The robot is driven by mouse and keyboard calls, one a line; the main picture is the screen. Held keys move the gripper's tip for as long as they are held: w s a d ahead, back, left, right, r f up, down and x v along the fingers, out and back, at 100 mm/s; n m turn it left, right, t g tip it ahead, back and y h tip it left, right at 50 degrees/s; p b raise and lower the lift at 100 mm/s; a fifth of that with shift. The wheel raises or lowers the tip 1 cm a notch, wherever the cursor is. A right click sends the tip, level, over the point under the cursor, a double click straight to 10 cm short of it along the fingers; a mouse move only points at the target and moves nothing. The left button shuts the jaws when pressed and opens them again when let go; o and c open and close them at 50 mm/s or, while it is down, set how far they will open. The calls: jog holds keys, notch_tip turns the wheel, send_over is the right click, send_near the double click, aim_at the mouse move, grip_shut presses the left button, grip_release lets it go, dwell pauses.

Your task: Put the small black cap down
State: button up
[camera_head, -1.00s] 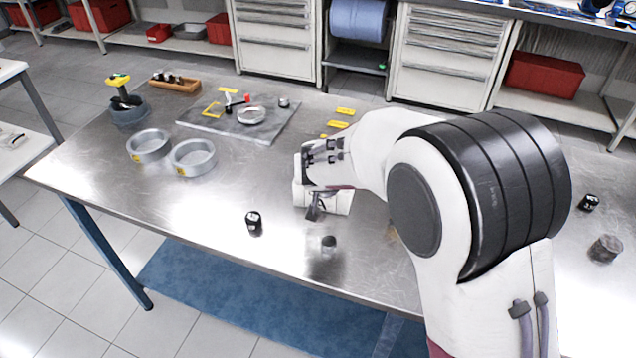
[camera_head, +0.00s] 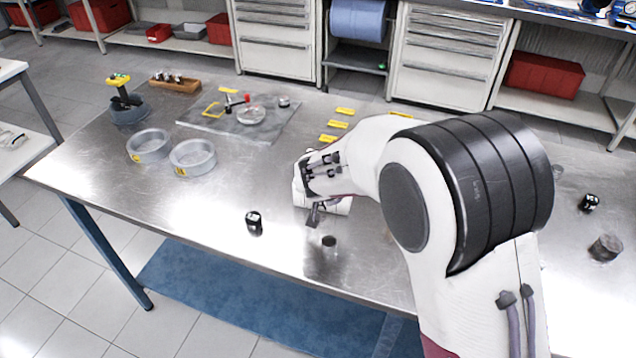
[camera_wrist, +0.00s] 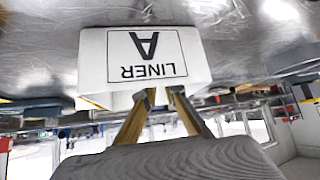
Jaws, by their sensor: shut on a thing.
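My gripper (camera_head: 313,213) is low over the middle of the bench, near its front, beside a white block (camera_head: 337,205). It is shut on the small black cap, which is mostly hidden; only a dark patch shows at the fingertips. In the wrist view the fingers (camera_wrist: 163,93) converge in front of a white block marked "LINER A" (camera_wrist: 98,60), seen upside down. I cannot tell from these views whether the cap touches the bench. A dark ribbed shape (camera_wrist: 165,160) fills the bottom of the wrist view.
Two metal rings (camera_head: 149,147) (camera_head: 193,159) and a grey mat (camera_head: 265,132) lie farther back. Bare metal lies between the rings and the canister.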

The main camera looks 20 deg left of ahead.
jog(key=shift+f, duration=0.95)
jog(key=o, duration=0.4)
jog(key=shift+s, duration=0.1)
jog(key=shift+v, duration=6)
jog(key=shift+a, duration=0.1)
jog(key=shift+r, duration=0.1)
